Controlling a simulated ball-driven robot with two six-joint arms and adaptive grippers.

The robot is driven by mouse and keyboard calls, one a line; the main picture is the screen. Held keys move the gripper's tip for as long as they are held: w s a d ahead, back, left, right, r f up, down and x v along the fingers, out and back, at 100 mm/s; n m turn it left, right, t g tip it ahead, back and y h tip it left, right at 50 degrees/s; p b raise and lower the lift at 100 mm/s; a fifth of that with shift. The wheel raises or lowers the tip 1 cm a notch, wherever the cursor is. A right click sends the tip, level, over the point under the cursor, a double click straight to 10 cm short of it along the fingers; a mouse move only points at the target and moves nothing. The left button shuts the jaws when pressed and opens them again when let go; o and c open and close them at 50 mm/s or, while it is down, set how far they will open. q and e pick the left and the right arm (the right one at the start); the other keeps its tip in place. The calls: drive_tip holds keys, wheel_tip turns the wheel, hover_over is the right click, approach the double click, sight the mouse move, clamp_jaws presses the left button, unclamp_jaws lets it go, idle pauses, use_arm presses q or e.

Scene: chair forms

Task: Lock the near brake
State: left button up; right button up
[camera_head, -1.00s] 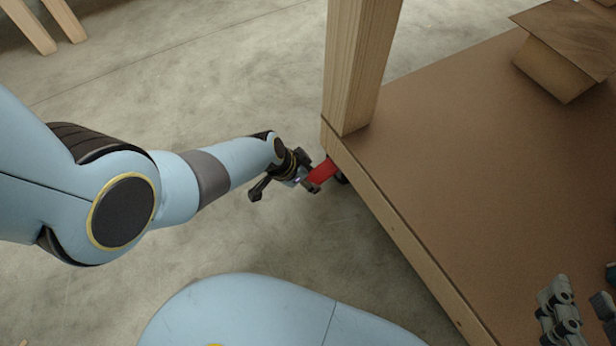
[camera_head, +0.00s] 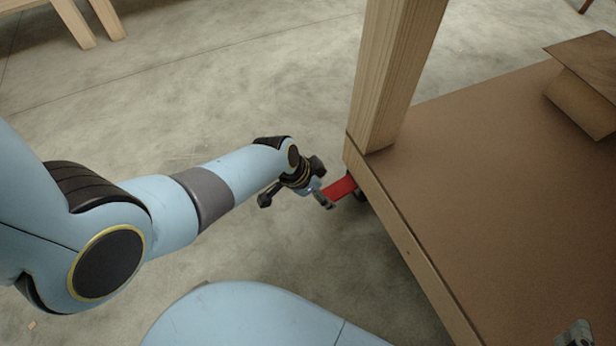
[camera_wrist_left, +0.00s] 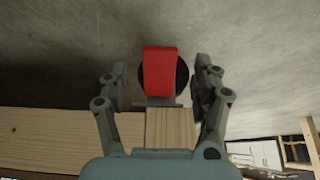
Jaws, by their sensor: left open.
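The near brake is a red pedal (camera_head: 340,187) on a dark caster wheel (camera_head: 360,194), under the corner of the brown cart (camera_head: 480,190). My left gripper (camera_head: 297,201) is open and empty, just left of the pedal in the head view. In the left wrist view the red pedal (camera_wrist_left: 160,70) shows between the two spread grey fingers, with the round black wheel (camera_wrist_left: 182,78) behind it. Whether a finger touches the pedal cannot be told. A grey piece of my right gripper (camera_head: 575,335) shows at the bottom right edge; its fingers are mostly cut off.
A wooden post (camera_head: 393,80) rises from the cart's corner above the brake. A brown box-like form (camera_head: 585,90) stands on the cart top. Wooden legs (camera_head: 75,22) stand at the far upper left.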

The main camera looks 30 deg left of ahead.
use_arm(q)
drive_tip(key=v, duration=0.8)
drive_tip(key=shift+s+r, duration=0.2)
drive_tip(key=shift+r, duration=0.15)
drive_tip(key=shift+a, duration=0.1)
